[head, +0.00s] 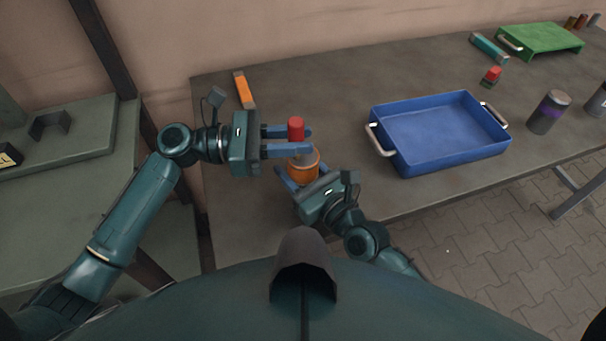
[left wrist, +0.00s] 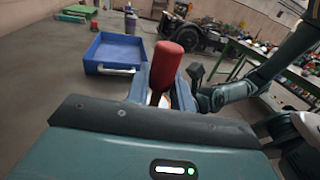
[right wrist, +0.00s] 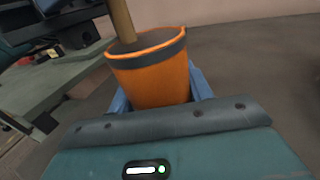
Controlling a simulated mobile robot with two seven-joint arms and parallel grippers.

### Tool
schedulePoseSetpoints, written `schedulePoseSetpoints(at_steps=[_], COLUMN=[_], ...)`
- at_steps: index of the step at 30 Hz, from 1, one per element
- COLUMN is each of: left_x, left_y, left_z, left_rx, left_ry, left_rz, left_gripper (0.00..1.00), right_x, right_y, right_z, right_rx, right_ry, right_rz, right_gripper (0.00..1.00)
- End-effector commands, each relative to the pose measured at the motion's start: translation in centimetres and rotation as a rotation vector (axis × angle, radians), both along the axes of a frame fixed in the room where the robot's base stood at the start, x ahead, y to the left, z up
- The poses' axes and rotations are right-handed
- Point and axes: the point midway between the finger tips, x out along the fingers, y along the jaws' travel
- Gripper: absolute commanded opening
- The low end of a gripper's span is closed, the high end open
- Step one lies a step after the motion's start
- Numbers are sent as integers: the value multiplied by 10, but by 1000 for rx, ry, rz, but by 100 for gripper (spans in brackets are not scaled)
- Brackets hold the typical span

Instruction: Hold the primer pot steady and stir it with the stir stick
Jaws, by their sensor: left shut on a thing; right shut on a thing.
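The orange primer pot (head: 304,167) stands upright near the front left of the table. My right gripper (head: 300,178) is shut on it from the front. In the right wrist view the pot (right wrist: 155,80) shows a dark band below its rim. The stir stick has a red handle (head: 296,127) and a wooden shaft (right wrist: 121,20) that reaches down into the pot. My left gripper (head: 288,141) is shut on the stick, above the pot. The red handle (left wrist: 167,66) stands slightly tilted in the left wrist view. The stick's lower end is hidden inside the pot.
A blue tray (head: 384,108) lies right of the pot, with free table between.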

Motion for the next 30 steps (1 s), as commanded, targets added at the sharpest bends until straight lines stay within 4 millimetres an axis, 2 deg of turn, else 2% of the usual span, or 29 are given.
schedulePoseSetpoints(at_steps=[30], left_x=[0], left_y=[0], left_z=[83], left_rx=[0], left_ry=[-3], left_rz=[0], left_gripper=[1], right_x=[0], right_y=[0], right_z=[-1], right_rx=[-1], right_ry=[1], right_rz=[0], right_gripper=[21])
